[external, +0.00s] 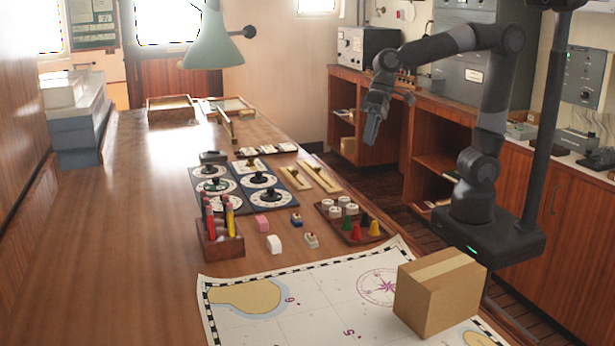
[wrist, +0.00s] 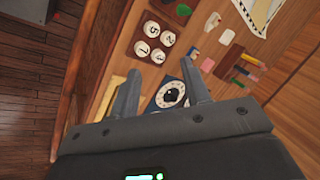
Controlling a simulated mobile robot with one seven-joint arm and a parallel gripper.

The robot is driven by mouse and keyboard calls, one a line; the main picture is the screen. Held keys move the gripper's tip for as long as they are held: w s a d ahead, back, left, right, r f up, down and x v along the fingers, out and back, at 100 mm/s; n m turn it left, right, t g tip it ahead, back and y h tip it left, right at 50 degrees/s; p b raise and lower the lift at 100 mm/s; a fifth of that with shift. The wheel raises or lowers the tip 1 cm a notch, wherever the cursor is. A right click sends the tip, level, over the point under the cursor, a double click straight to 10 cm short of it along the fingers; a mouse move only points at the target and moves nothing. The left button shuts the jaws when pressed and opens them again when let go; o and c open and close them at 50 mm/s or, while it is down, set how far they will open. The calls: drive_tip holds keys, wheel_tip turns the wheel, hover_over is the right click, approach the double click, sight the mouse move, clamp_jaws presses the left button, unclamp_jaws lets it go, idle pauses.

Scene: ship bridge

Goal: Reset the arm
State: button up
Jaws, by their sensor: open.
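My gripper (external: 374,122) hangs from my raised arm, beyond the right edge of the wooden table, with its fingers pointing down. In the wrist view my gripper (wrist: 162,90) has its two fingers spread apart with nothing held between them. Past the fingers, that view shows the table's edge, a tray with round numbered pieces (wrist: 158,40) and a dial board (wrist: 170,95) partly hidden by the gripper.
The table (external: 110,220) carries a chart (external: 280,300), a cardboard box (external: 440,292), dial boards (external: 236,205), a pen holder (external: 220,240) and a tray of pieces (external: 352,236). A green lamp (external: 212,45) overhangs its far end.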

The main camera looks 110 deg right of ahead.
drive_tip(key=s+f+n+t+h, duration=0.1)
drive_tip(key=s+n, duration=0.7)
drive_tip(key=s, duration=1)
wheel_tip(320, 180, down, 3)
drive_tip(key=shift+s+d+r+h, duration=0.2)
drive_tip(key=shift+d+h, duration=0.15)
drive_tip(key=shift+h, duration=0.55)
